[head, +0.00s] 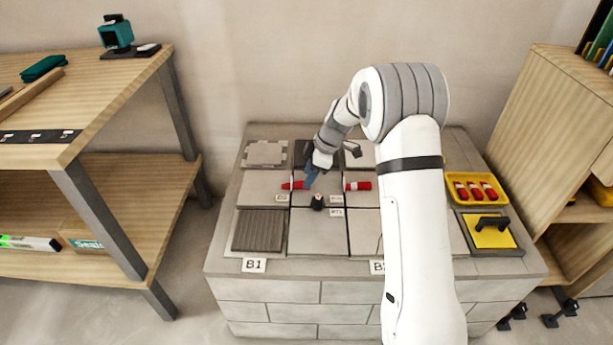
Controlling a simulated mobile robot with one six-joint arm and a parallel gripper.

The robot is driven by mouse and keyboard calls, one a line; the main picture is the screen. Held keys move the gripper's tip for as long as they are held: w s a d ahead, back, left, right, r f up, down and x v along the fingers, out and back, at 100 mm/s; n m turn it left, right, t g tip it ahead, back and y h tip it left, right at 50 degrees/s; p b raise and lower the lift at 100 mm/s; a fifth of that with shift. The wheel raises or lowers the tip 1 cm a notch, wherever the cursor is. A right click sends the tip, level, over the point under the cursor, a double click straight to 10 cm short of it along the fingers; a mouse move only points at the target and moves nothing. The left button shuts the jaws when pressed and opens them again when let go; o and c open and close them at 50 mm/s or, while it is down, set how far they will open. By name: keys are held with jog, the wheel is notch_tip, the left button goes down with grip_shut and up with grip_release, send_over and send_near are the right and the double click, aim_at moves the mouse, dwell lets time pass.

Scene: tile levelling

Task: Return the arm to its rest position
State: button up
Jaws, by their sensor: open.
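My arm reaches from the lower right over the tiled block (270,290). My gripper (309,183) is low over the tiles, at the inner end of a red piece (294,185) on the left. I cannot tell whether its fingers touch that piece. The gripper is open, and no thing shows clearly between its fingers. A second red piece (357,186) lies to its right, close to my arm. A small black knob-like part (317,202) stands just in front of the gripper. My arm hides part of the tiles on the right.
A yellow tray (452,191) with several red pieces sits on the block's right side, behind a yellow pad with a black handle (490,235). A wooden workbench (110,100) stands at left, a wooden shelf (545,130) at right. Floor shows between bench and block.

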jog(key=s+d+r+m+h+p, duration=0.1)
jog(key=s+d+r+m+p, duration=0.15)
jog(key=s+r+p, duration=0.6)
jog(key=s+d+r+m+t+p, duration=0.1)
jog(key=d+r+m+p, duration=0.15)
jog(key=r, duration=1.05)
jog(key=s+d+r+m+h+p, duration=0.1)
jog(key=s+d+r+m+p, duration=0.15)
jog(key=s+r+p, duration=0.6)
jog(key=s+d+r+m+h+p, duration=0.1)
jog(key=s+d+r+m+p, duration=0.2)
jog(key=r, duration=0.7)
jog(key=s+d+r+m+t+h+p, duration=0.1)
jog(key=s+d+r+m+p, duration=0.2)
jog(key=s+r+m+p, duration=0.4)
jog(key=s+r+p, duration=0.2)
jog(key=s+p, duration=0.2)
jog(key=s, duration=0.3)
jog(key=shift+s+r, duration=0.15)
jog(key=shift+r, duration=0.2)
